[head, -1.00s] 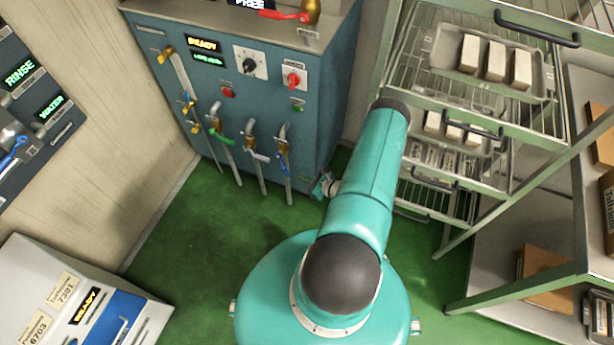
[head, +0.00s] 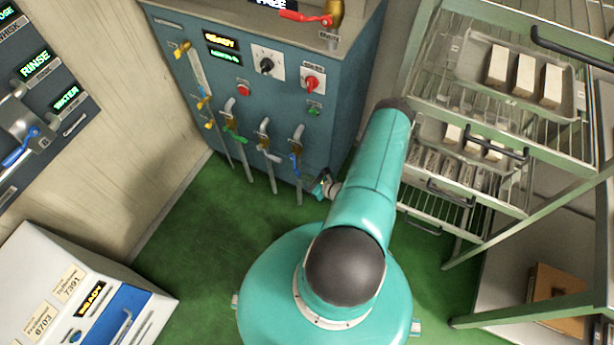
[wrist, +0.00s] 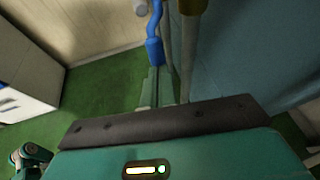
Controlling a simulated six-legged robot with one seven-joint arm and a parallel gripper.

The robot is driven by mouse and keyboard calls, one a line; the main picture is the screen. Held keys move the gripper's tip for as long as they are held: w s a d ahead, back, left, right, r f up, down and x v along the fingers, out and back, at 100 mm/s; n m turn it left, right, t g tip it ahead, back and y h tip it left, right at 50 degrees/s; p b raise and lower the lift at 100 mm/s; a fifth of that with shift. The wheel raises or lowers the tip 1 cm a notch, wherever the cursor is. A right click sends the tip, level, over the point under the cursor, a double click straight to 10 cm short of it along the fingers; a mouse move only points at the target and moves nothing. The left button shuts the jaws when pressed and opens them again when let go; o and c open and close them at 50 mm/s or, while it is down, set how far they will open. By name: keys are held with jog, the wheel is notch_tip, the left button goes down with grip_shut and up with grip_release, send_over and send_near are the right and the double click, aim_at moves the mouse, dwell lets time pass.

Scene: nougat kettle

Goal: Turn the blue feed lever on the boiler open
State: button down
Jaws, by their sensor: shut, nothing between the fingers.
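The boiler (head: 325,120) is the blue-grey cabinet at upper middle in the head view. A blue lever (head: 296,164) hangs down beside the pipe of its rightmost front valve. In the wrist view a blue lever (wrist: 154,48) hangs at top centre, left of a grey pipe (wrist: 187,60); its upper end is cut off by the frame. My gripper (wrist: 156,88) is shut and empty, its slim fingers showing just below the lever's lower end. I cannot tell whether they touch it. In the head view my arm hides most of the gripper.
Other levers, green (head: 233,132) and yellow (head: 182,49), are on the boiler front. A red-handled valve (head: 308,17) is on top. A tray rack (head: 470,150) stands right, a wall panel (head: 40,110) left, a white cabinet (head: 60,250) lower left. Green floor (head: 200,240) is open between.

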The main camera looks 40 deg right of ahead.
jog(key=w+f, duration=0.1)
jog(key=w+a+f, duration=0.1)
jog(key=w, duration=0.1)
jog(key=shift+f, duration=0.15)
dwell(0.4)
